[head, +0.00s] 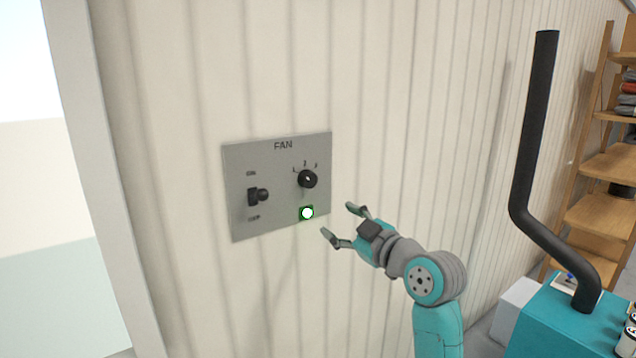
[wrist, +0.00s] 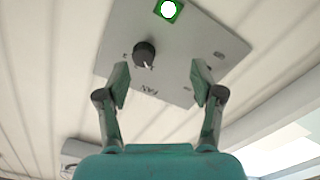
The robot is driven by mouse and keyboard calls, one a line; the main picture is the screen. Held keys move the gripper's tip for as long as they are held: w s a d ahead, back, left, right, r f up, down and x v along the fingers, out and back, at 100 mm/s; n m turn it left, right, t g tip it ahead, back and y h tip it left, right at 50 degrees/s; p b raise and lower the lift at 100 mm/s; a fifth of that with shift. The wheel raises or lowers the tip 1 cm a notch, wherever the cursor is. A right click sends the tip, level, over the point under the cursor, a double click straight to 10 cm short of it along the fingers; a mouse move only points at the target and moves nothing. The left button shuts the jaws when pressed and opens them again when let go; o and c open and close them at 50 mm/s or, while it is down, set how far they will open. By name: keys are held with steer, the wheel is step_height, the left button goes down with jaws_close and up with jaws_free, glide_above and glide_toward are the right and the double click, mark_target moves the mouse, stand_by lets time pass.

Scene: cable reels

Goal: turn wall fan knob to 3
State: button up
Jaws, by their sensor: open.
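A grey wall panel marked FAN (head: 283,222) holds a round black knob (head: 307,179) on its right half, with small marks 1, 2 and 3 around its top. The knob also shows in the wrist view (wrist: 144,52), where the panel appears upside down. A pale pointer mark is on the knob; its exact setting is too small to tell. My gripper (head: 339,220) is open and empty, just right of and below the knob in the head view, apart from it. In the wrist view, the gripper (wrist: 161,74) has its fingers spread, with the knob nearer the left fingertip.
A black toggle switch (head: 258,196) sits on the panel's left half. A lit green-edged lamp (head: 307,213) is below the knob. A teal box with a bent black pipe (head: 530,140) stands at right, before wooden shelves (head: 607,165). The ribbed wall around the panel is clear.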

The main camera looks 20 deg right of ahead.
steer(key=n, duration=0.2)
glide_toward(311, 181)
steer(key=shift+y, duration=0.4)
steer(key=x, duration=0.9)
steer(key=shift+w+d, duration=0.15)
steer(key=shift+d, duration=0.05)
steer(key=shift+m, duration=0.3)
steer(key=c, duration=1.1)
